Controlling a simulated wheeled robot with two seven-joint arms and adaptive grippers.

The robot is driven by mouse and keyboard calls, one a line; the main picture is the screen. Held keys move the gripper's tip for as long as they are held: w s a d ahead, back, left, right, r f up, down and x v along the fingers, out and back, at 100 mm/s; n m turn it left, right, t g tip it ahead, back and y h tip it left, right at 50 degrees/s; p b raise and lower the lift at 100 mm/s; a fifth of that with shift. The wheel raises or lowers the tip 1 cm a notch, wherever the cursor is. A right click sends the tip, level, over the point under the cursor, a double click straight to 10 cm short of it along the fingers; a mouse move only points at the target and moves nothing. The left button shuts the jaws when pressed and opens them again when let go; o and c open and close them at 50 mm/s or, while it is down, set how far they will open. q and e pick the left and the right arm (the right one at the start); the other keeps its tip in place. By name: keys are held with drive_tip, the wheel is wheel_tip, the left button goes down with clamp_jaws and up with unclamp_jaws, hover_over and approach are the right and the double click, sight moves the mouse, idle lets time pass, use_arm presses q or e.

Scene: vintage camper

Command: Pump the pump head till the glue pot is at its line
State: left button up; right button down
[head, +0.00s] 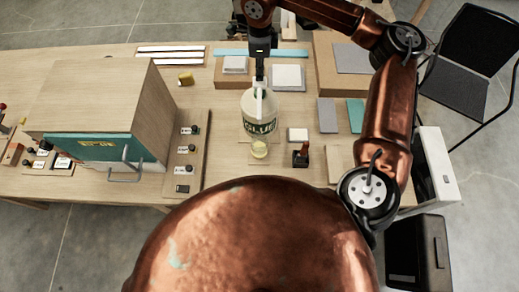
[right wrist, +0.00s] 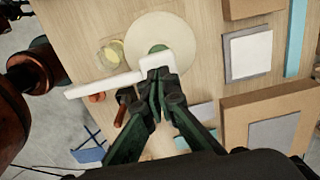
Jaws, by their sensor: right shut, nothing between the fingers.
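The glue jug (head: 261,124) is a pale bottle with dark "GLUE" lettering, standing upright on the table. Its white pump head (head: 259,90) is on top; its long spout (right wrist: 104,86) shows in the right wrist view. The small glue pot (head: 259,149) stands just in front of the jug with yellowish glue in it; it also shows in the right wrist view (right wrist: 117,54). Its line is too small to make out. My right gripper (head: 260,76) is shut and empty, its tips right at the pump head (right wrist: 158,64); I cannot tell whether they press it. My left gripper is out of view.
A wooden cabinet (head: 95,95) with a teal front stands at the left. A dark stamp with a reddish handle (head: 303,153) and a white block (head: 297,134) sit right of the pot. Boards and pads lie at the back right. A switch panel (head: 188,150) lies left.

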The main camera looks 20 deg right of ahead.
drive_tip(key=shift+s+f+b, duration=0.1)
drive_tip(key=shift+f+b, duration=1.05)
drive_tip(key=shift+f, duration=0.9)
drive_tip(key=shift+r, duration=0.15)
drive_tip(key=shift+r+p, duration=2.95)
drive_tip(key=shift+r, duration=2)
